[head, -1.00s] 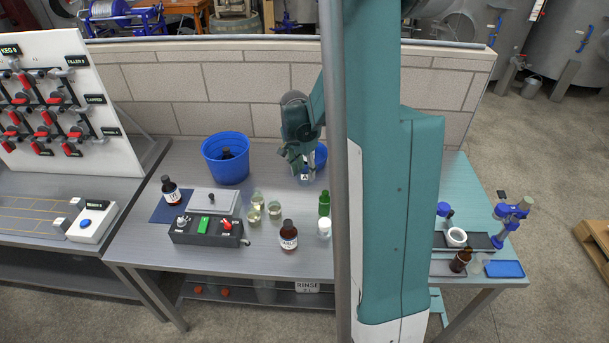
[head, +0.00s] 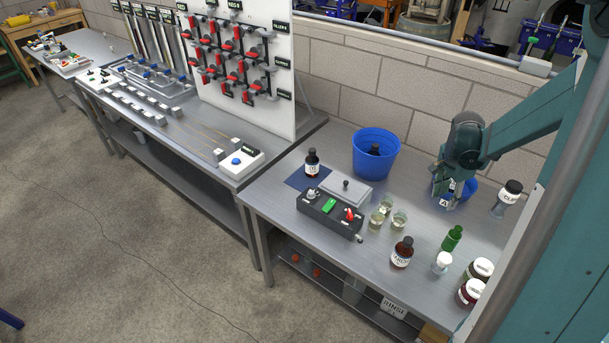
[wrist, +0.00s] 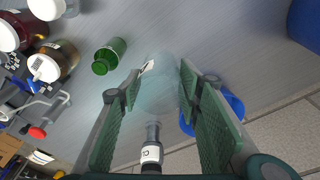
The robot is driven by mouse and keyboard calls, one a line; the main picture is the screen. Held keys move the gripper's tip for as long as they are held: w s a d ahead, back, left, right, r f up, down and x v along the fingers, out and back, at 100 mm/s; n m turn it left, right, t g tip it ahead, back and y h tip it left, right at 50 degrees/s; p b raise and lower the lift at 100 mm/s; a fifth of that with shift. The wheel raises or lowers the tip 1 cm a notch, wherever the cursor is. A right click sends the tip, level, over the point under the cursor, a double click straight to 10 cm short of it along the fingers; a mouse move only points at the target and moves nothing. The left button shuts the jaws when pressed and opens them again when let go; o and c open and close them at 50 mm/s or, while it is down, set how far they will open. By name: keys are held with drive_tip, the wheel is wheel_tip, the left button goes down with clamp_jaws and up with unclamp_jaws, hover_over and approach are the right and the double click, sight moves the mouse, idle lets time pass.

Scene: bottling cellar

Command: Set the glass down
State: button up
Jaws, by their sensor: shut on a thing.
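My gripper (head: 447,186) points down over the back right of the metal bench and is shut on a clear glass (head: 446,200) with a small letter label. In the wrist view the transparent glass (wrist: 158,92) sits between the two green finger pads, its label facing up-left. The fingers hide part of it in the head view. I cannot tell whether its base touches the bench.
A blue bucket (head: 376,158) stands left of my gripper, and a smaller blue container (head: 470,188) is close behind it. A green bottle (head: 453,238), brown bottle (head: 402,253) and several clear glasses (head: 398,221) stand in front. A dark labelled bottle (head: 508,198) is to the right.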

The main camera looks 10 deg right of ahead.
wheel_tip(320, 180, up, 11)
drive_tip(key=w+a+r+n, duration=0.1)
drive_tip(key=w+a+n, duration=0.3)
drive_tip(key=w+a, duration=1.95)
drive_tip(key=w+a+n, duration=0.1)
drive_tip(key=w+a, duration=0.3)
drive_tip(key=a, duration=0.7)
drive_tip(key=w+a+f+n+t, duration=0.15)
drive_tip(key=w+a, duration=0.25)
drive_tip(key=a, duration=0.6)
drive_tip(key=w+a+r+n+g, duration=0.1)
drive_tip(key=w+a, duration=0.3)
drive_tip(key=a, duration=0.7)
wheel_tip(320, 180, down, 12)
drive_tip(key=shift+d+r+y, duration=0.15)
drive_tip(key=shift+r+y, duration=0.1)
drive_tip(key=shift+y, duration=0.05)
drive_tip(key=shift+s+t, duration=0.1)
drive_tip(key=shift+t, duration=0.15)
wheel_tip(320, 180, down, 6)
